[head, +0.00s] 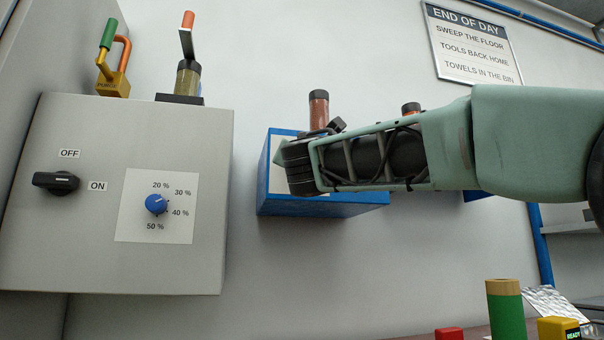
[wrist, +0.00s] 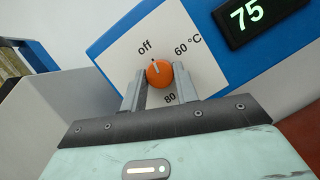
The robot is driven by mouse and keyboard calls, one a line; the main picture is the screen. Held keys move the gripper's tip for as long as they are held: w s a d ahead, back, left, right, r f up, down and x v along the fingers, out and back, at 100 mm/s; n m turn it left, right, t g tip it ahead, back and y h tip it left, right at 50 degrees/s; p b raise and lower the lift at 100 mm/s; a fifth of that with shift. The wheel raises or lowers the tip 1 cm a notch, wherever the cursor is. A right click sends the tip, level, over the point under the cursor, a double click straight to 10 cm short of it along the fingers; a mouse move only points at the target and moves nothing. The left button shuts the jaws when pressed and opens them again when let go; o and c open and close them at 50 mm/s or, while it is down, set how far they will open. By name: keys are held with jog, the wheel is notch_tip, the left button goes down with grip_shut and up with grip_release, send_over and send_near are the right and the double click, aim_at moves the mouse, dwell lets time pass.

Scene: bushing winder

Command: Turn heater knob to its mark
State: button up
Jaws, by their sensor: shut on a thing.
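The heater knob (wrist: 158,72) is a round orange knob on a white dial plate (wrist: 118,70) in the wrist view. The plate reads "off" at the upper left, "60 °C" at the upper right and "80" below. A light pointer mark on the knob faces up and slightly left, roughly toward "off". My gripper (wrist: 160,90) has one finger on either side of the knob and is shut on it. In the head view my wrist covers the front of the blue heater box (head: 330,205), so the knob is hidden there.
A black display (wrist: 255,18) on the blue box reads 75. Left of it, a grey cabinet (head: 60,240) carries a black OFF/ON switch (head: 56,183) and a blue percent knob (head: 155,204). A green cylinder (head: 506,310) stands at the lower right.

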jog(key=shift+f+n+y+b, duration=0.2)
jog(key=shift+n+y+b, duration=0.6)
jog(key=shift+n, duration=0.8)
jog(key=o, duration=1)
jog(key=shift+d+r, duration=0.1)
jog(key=b+v, duration=0.4)
jog(key=v, duration=1.3)
jog(key=shift+s+d, duration=0.1)
